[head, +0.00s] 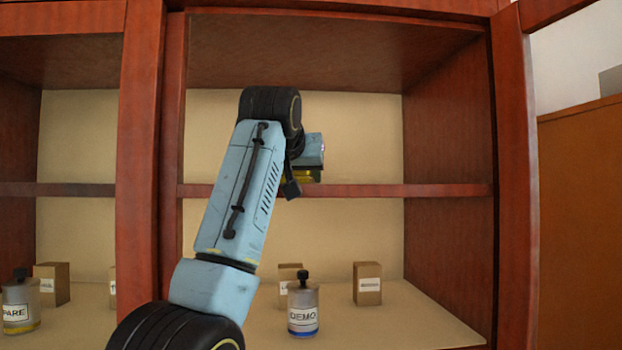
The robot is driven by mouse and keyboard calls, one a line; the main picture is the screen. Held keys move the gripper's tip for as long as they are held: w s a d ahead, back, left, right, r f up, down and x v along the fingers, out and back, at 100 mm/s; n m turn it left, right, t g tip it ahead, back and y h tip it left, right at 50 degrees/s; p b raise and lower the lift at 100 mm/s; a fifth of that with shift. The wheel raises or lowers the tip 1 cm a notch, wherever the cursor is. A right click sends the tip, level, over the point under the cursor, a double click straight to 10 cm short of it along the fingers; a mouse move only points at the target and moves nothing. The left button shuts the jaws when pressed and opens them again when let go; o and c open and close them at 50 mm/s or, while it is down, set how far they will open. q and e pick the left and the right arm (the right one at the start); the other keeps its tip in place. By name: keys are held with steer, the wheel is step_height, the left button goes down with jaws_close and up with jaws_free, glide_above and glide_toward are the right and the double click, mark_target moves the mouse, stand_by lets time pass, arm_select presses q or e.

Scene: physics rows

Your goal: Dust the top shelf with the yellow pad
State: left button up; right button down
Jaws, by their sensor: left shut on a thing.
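The top shelf (440,190) crosses the red-brown cabinet at about eye level, so mostly its front edge shows. My left arm reaches up into the right-hand bay, with its gripper (305,174) just above that shelf edge near the middle. The gripper is shut on the yellow pad (317,175), of which only a small yellow part shows under the blue gripper body. I cannot tell whether the pad touches the shelf surface. My right gripper is not in view.
A jar marked DEMO (303,305) and small tan boxes (368,284) stand on the lower shelf. Another jar (20,303) and box (52,283) stand in the left bay. Red posts (140,150) and (515,180) flank the bay. The top shelf's right part looks clear.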

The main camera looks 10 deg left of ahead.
arm_select(q)
steer(key=shift+s+a+f+b, duration=0.1)
steer(key=shift+s+a+b, duration=0.15)
steer(key=shift+a, duration=0.4)
steer(key=shift+s+a+b, duration=0.15)
steer(key=shift+a+b, duration=0.05)
steer(key=shift+a, duration=0.5)
steer(key=shift+s+a+f+b, duration=0.1)
steer(key=shift+s+a+b, duration=0.15)
steer(key=shift+a, duration=0.4)
steer(key=shift+d+r, duration=0.1)
steer(key=shift+d, duration=0.5)
steer(key=shift+d+p, duration=0.5)
steer(key=shift+d, duration=0.8)
steer(key=shift+s+d+p, duration=0.15)
steer(key=shift+d+p, duration=0.45)
steer(key=shift+d, duration=1.1)
steer(key=shift+s+d+p, duration=0.1)
steer(key=shift+d+p, duration=0.45)
steer(key=shift+d, duration=1.1)
steer(key=o, duration=1.1)
